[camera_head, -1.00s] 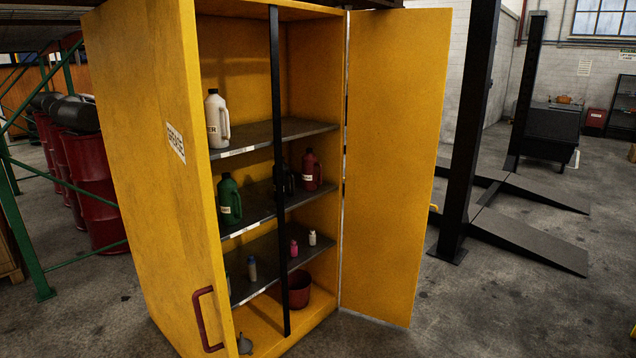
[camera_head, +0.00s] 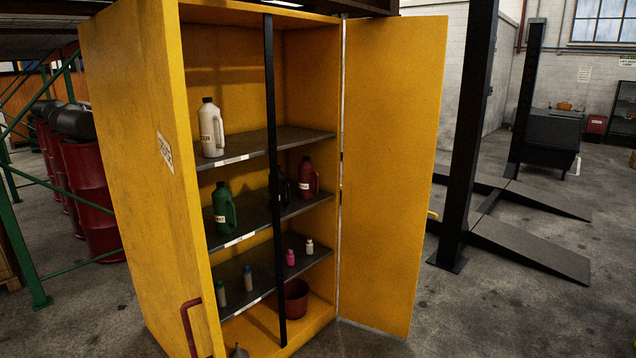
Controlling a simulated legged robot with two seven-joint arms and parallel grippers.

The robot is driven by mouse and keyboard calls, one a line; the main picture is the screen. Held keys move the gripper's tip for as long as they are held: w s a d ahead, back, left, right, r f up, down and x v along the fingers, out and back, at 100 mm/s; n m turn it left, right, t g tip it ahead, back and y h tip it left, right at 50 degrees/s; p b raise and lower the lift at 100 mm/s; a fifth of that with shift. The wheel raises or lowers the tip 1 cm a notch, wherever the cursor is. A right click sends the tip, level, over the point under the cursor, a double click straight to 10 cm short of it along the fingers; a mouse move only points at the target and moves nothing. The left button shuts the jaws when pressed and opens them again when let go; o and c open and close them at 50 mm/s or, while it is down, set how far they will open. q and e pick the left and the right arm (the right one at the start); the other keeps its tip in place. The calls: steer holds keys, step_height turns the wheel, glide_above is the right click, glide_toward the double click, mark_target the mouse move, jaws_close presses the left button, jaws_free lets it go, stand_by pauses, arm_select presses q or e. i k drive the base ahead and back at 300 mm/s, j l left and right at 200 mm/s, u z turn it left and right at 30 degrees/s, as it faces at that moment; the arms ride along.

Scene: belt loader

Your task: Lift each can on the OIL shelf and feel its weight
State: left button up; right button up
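A yellow cabinet (camera_head: 125,110) stands open with three dark shelves. The top shelf (camera_head: 262,143) holds a white jug with a dark cap (camera_head: 211,128). The middle shelf (camera_head: 250,219) holds a green jug (camera_head: 222,205), a red jug (camera_head: 306,177) and a dark jug (camera_head: 287,189) partly hidden by a black post. The lower shelf (camera_head: 256,278) holds several small bottles, among them a blue-capped one (camera_head: 248,279) and a pink one (camera_head: 291,258). The shelf-edge labels are too small to read, so I cannot tell which shelf is OIL. Neither gripper is in view.
A black upright post (camera_head: 272,90) crosses the cabinet's front. Its yellow door (camera_head: 390,170) stands open to the right. A red bucket (camera_head: 297,299) sits on the cabinet floor. Red drums (camera_head: 88,185) stand at left, a black lift (camera_head: 468,150) at right. Floor is clear between.

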mark_target(306, 172)
steer(key=i+z, duration=0.25)
steer(key=i, duration=0.8)
